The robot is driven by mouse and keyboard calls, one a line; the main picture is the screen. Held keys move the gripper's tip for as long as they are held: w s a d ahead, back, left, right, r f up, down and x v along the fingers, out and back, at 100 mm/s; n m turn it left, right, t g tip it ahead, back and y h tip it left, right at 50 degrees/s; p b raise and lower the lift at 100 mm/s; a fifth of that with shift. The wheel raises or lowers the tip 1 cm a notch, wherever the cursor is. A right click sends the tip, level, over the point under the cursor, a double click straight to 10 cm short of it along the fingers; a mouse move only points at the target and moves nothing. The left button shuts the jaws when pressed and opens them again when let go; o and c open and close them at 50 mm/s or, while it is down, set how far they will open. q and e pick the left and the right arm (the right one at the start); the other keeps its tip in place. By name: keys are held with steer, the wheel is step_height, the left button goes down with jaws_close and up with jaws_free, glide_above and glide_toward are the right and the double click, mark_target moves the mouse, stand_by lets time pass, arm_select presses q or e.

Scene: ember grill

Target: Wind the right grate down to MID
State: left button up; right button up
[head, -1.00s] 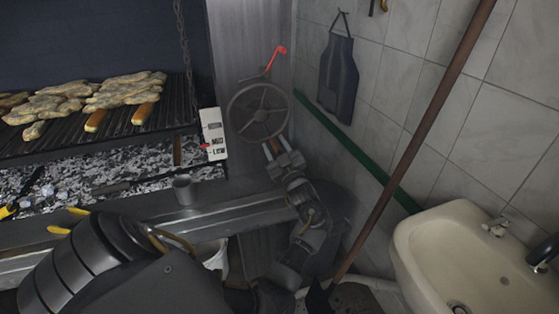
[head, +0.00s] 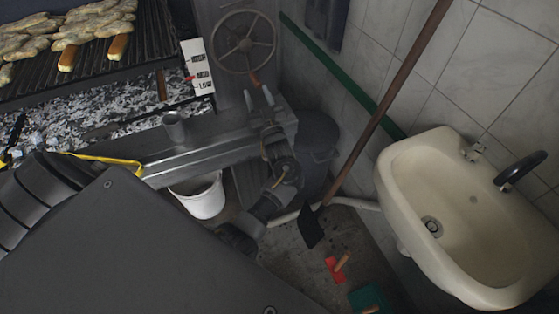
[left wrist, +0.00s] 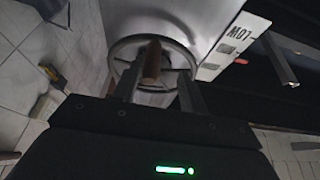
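The spoked handwheel (head: 246,43) is on the metal post right of the grill, its brown handle (head: 254,80) at the lower rim. My left gripper (head: 259,94) is just below the handle. In the left wrist view the handle (left wrist: 152,62) stands between the spread fingers, with gaps on both sides; the wheel rim (left wrist: 120,50) is behind. The white scale plate (head: 198,65) shows MID and LOW; the red pointer (head: 190,78) is about level with MID. The right grate (head: 140,48) carries pale food pieces above the coals. My right gripper is not in view.
A metal cup (head: 174,127) stands on the grill's front ledge. A white bucket (head: 202,197) is below it. A long brown pole (head: 388,100) leans at the right, before the white sink (head: 395,165). A red-headed brush (head: 335,268) lies on the floor.

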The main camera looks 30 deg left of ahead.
arm_select(q)
steer(key=b+v, duration=0.2)
steer(key=v, duration=0.4)
steer(key=d+f+m+h, duration=0.2)
steer(key=f+m+h, duration=0.1)
steer(key=f, duration=0.7)
steer(key=s+d+f+m+h, duration=0.1)
steer(key=f+h, duration=0.4)
steer(key=f, duration=0.6)
steer(key=s+d+f+m+t+h, duration=0.1)
steer(key=d+f+m+h, duration=0.3)
steer(key=f, duration=0.7)
steer(key=shift+s+m+h+b, duration=0.15)
steer(key=shift+m+h+b, duration=0.2)
steer(key=shift+m, duration=0.65)
